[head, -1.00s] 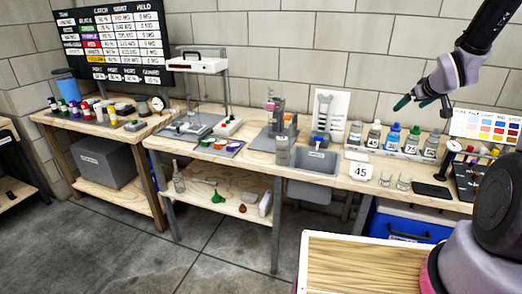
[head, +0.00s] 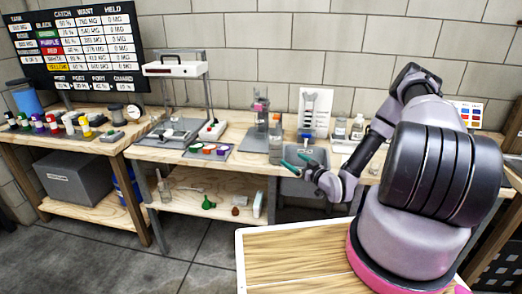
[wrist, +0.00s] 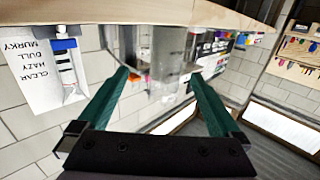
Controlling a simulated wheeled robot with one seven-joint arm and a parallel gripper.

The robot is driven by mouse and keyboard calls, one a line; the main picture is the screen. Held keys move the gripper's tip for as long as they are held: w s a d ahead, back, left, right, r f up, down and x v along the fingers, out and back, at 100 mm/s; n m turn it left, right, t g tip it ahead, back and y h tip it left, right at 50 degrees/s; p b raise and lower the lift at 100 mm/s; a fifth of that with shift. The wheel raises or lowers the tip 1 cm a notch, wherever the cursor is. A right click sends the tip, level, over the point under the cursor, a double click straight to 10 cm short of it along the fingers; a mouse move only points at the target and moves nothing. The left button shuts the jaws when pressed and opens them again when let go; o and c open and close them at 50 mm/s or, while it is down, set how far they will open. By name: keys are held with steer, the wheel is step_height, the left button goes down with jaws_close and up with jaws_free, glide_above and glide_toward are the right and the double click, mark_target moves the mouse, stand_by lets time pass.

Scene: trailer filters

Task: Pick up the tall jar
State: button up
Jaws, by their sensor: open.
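The tall jar (head: 276,150) is a clear grey cylinder standing upright at the front of the bench, just left of the grey sink. My gripper (head: 297,161) is open, with its teal fingers over the sink and pointing left towards the jar. In the wrist view, which looks upside down, a clear cylinder that looks like the jar (wrist: 170,45) shows beyond and between the tips of my open gripper (wrist: 158,77). The jar appears apart from the fingers, and nothing is held.
A grey stand (head: 259,125) is close behind the jar. The sink (head: 300,186) lies under my gripper. Bottles (head: 340,128) stand to the right, partly hidden by my arm. A wood-topped surface (head: 290,250) is in front.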

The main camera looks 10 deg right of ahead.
mark_target(280, 153)
steer(key=x, duration=0.3)
steer(key=a+x, duration=0.1)
steer(key=x, duration=0.1)
steer(key=shift+s, duration=0.2)
steer(key=x, duration=0.4)
steer(key=shift+w+a+r, duration=0.2)
steer(key=shift+a+r, duration=0.05)
steer(key=shift+a, duration=0.05)
steer(key=shift+w+a, duration=0.2)
steer(key=shift+w, duration=0.4)
jaws_close()
